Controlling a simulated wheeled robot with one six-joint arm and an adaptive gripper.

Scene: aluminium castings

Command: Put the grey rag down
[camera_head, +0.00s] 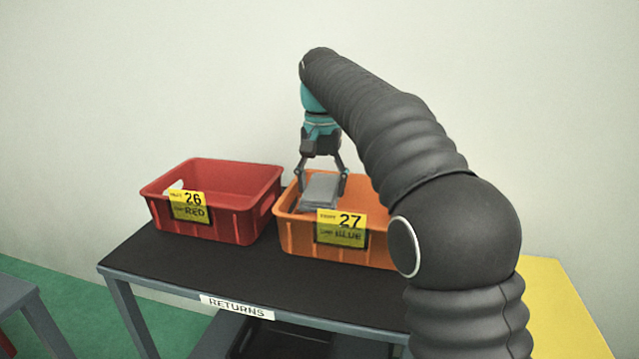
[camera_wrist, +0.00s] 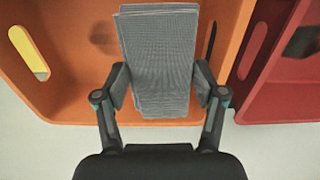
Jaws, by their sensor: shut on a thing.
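The grey rag (camera_head: 321,190) is a folded, ribbed cloth. My gripper (camera_head: 322,172) is shut on it, with one finger on each side. In the wrist view the rag (camera_wrist: 158,62) stands out between the fingertips of my gripper (camera_wrist: 160,88). It is over the orange bin (camera_head: 297,236), which carries a yellow label reading 27 and BLUE. The orange bin also fills much of the wrist view (camera_wrist: 75,65). The rag shows at the height of the bin's rim in the head view; I cannot tell whether it touches the bin.
A red bin (camera_head: 235,190) labelled 26 and RED stands to the left, with something pale inside. Both bins are on a dark table (camera_head: 170,262) marked RETURNS (camera_head: 237,307). The table's front strip is clear. A yellow surface (camera_head: 560,310) lies at right.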

